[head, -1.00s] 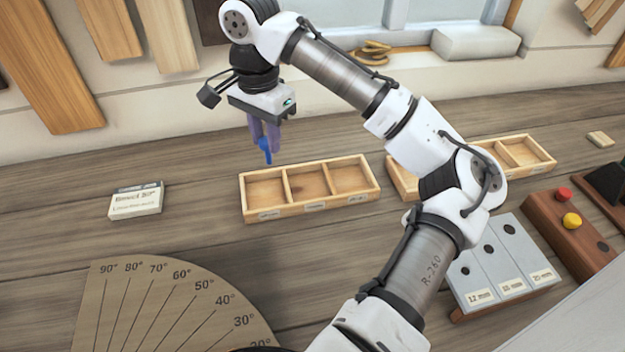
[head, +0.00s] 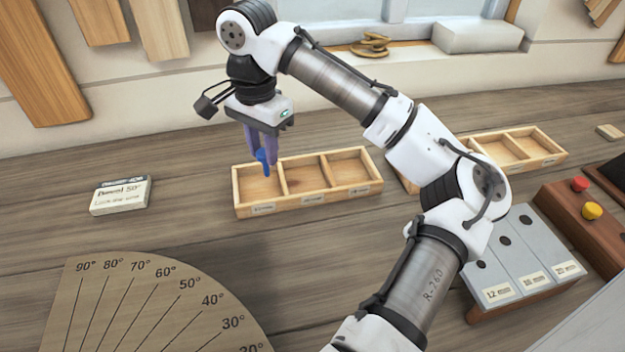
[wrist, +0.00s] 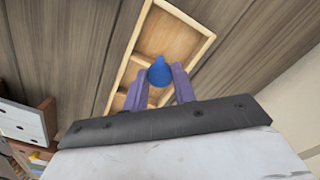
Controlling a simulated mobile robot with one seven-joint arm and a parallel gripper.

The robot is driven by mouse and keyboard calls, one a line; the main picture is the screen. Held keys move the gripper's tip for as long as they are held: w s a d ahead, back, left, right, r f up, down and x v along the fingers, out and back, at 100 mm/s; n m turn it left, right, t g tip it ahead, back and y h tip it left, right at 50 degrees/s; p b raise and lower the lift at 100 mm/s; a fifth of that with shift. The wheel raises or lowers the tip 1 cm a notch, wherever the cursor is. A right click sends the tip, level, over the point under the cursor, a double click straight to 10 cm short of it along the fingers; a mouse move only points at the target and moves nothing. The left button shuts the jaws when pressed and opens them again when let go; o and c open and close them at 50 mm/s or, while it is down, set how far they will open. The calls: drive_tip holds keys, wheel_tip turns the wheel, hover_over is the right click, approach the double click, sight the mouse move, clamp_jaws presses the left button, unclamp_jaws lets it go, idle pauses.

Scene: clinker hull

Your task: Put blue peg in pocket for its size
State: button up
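The blue peg (head: 262,161) hangs from my gripper (head: 263,153), whose purple fingers are shut on it. In the head view it is over the left pocket of a wooden three-pocket tray (head: 308,202). The wrist view shows the peg (wrist: 159,72) between the fingertips, with the tray (wrist: 205,45) below. I cannot tell how far its tip is above the pocket floor. The tray's front carries small labels, too small to read. A second pocketed tray (head: 532,165) is partly hidden behind my arm.
Grey blocks with holes (head: 535,262), marked in mm, stand at right beside a wooden block with a red peg (head: 580,184) and a yellow peg (head: 592,210). Bare bench lies between.

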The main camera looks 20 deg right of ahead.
drive_tip(key=o, duration=0.5)
wheel_tip(320, 180, up, 14)
idle(0.5)
drive_tip(key=shift+f, duration=0.1)
